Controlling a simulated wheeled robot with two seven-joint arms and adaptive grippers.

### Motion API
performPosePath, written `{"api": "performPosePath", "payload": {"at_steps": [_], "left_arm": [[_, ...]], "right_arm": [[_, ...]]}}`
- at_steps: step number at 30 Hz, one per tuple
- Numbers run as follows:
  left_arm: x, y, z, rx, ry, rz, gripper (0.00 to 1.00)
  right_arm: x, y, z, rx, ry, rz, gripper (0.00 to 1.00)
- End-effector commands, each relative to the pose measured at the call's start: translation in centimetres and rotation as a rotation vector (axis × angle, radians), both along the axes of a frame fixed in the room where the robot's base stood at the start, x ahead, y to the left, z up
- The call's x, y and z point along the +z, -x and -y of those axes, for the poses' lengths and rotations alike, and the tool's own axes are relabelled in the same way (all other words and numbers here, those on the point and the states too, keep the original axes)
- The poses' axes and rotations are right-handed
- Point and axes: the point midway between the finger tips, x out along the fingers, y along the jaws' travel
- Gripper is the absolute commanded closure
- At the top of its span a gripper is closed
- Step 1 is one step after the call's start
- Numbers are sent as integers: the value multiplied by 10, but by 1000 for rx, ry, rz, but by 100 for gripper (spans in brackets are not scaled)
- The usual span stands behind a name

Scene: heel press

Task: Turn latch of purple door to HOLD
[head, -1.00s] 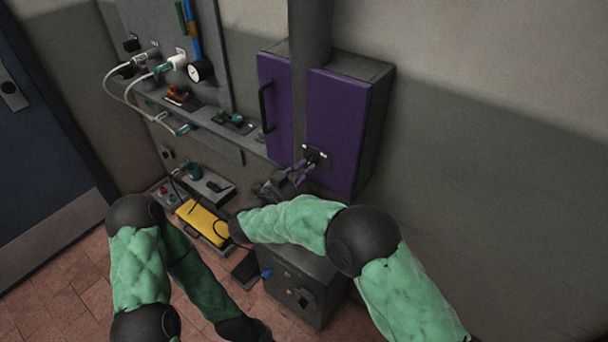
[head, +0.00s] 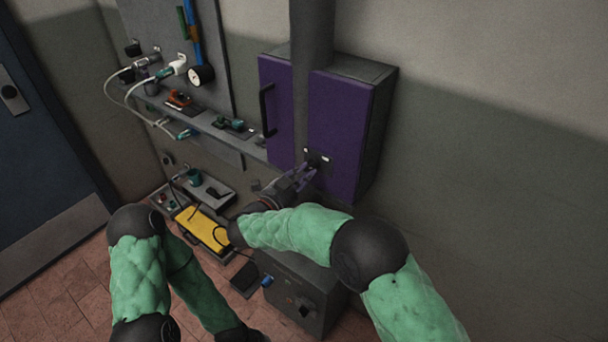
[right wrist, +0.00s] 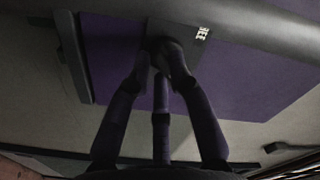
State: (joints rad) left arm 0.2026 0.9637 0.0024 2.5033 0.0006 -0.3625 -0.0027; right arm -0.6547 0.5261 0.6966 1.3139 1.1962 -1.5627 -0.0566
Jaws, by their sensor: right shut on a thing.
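The purple door (head: 338,122) is on a grey wall cabinet, with a grey vertical post in front of part of its face. It also shows in the right wrist view (right wrist: 250,75). The latch (head: 316,160) is a dark piece on a small plate low on the door, with white labels whose lettering is too small to read in the head view. My right gripper (head: 311,168) is at the latch, its fingers shut on it. In the right wrist view the fingertips (right wrist: 160,55) close around the latch and hide most of it. My left gripper is out of view; only my left arm shows.
A black handle (head: 267,110) stands out at the door's left. A shelf (head: 222,136) with tools and cables runs left of the cabinet. Below are a yellow case (head: 203,224) and a grey box (head: 305,290). The wall at right is clear.

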Motion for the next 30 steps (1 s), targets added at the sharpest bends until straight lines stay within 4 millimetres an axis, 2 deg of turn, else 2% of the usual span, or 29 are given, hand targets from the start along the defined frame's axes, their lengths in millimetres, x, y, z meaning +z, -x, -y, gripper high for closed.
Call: {"api": "performPosePath", "payload": {"at_steps": [1,2,4,17,30], "left_arm": [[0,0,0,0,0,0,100],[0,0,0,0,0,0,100],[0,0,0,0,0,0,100],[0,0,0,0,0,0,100],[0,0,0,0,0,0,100]], "right_arm": [[-1,0,0,1,0,-2,100],[-1,0,0,1,0,-2,76],[-1,0,0,0,0,-2,56],[0,5,-4,1,1,-1,55],[-1,54,-40,1,1,-1,55]]}}
